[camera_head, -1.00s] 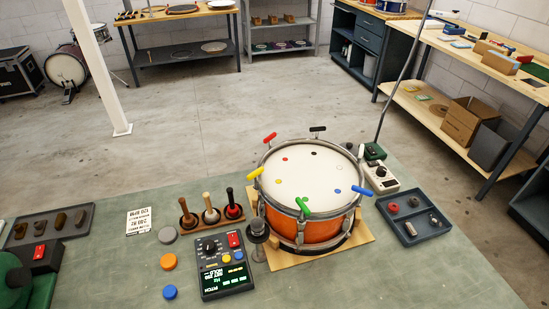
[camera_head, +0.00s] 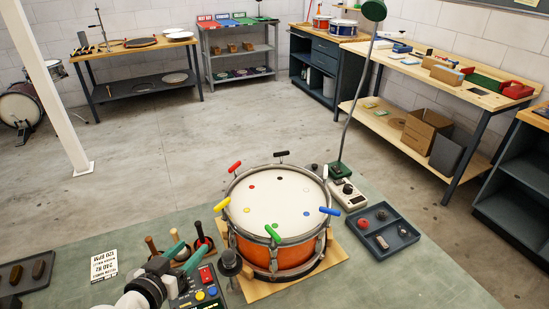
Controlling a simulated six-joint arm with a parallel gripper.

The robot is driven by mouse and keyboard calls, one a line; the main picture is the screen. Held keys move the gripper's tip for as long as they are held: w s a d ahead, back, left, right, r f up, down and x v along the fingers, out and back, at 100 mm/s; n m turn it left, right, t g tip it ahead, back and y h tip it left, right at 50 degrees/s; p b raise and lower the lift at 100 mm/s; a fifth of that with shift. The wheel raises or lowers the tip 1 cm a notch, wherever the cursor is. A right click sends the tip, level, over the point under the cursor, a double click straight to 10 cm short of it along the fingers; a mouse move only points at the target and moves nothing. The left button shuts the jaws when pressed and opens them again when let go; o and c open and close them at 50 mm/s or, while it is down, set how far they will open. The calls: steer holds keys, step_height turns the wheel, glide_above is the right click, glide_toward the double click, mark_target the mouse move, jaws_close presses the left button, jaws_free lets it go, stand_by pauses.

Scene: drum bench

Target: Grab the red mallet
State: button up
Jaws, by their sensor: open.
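The mallet with a black handle and red at its lower end (camera_head: 199,230) stands upright at the right end of a wooden rack on the bench, left of the drum. My gripper (camera_head: 192,248) has teal fingers, spread apart and empty. It is in front of the rack, with the fingertips pointing toward the red mallet. I cannot tell how far the fingers are from it.
The orange drum (camera_head: 283,257) with coloured tuning handles stands right of the rack. A dark knob on a stand (camera_head: 229,261) is close right of my gripper. A control box (camera_head: 207,294) lies partly under my arm. A parts tray (camera_head: 383,234) sits further right.

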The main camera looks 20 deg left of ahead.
mark_target(196, 225)
steer(key=s+a+f+y, duration=0.2)
steer(key=a+f, duration=0.1)
steer(key=a, duration=0.1)
steer(key=shift+t, duration=0.4)
steer(key=x, duration=1.5)
steer(key=shift+d+r, duration=0.1)
steer(key=shift+d, duration=0.2)
jaws_close()
